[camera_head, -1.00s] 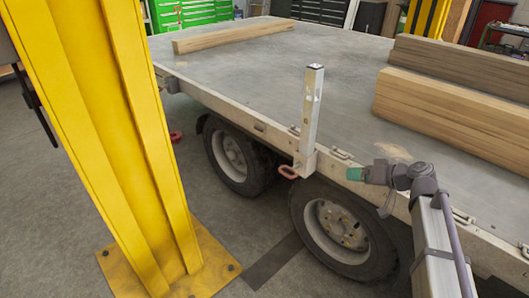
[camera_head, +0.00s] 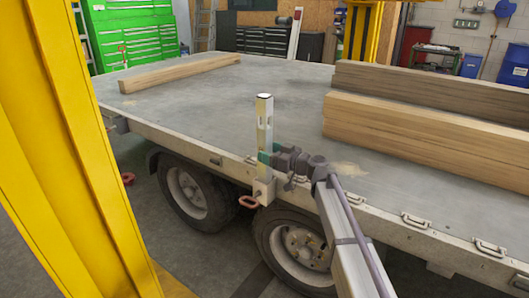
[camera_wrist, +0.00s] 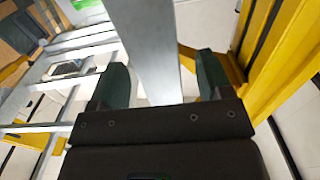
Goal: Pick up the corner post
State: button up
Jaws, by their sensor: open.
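My gripper (camera_head: 266,157) is at the post's lower part, just above the deck edge. In the wrist view the post (camera_wrist: 147,45) runs between the two dark green fingers of my gripper (camera_wrist: 161,80). The fingers are open on either side, with visible gaps to the post.
A yellow column (camera_head: 75,150) stands close at the left. Timber beams (camera_head: 420,130) lie stacked on the deck at the right, and a single plank (camera_head: 180,73) lies at the back left. Tyres (camera_head: 300,245) are below the edge. The middle deck is clear.

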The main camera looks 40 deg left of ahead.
aim_at(260, 148)
jog(key=a, duration=0.4)
jog(key=shift+a+r, duration=0.1)
jog(key=shift+a, duration=0.1)
jog(key=shift+s+d, duration=0.1)
jog(key=c, duration=1.3)
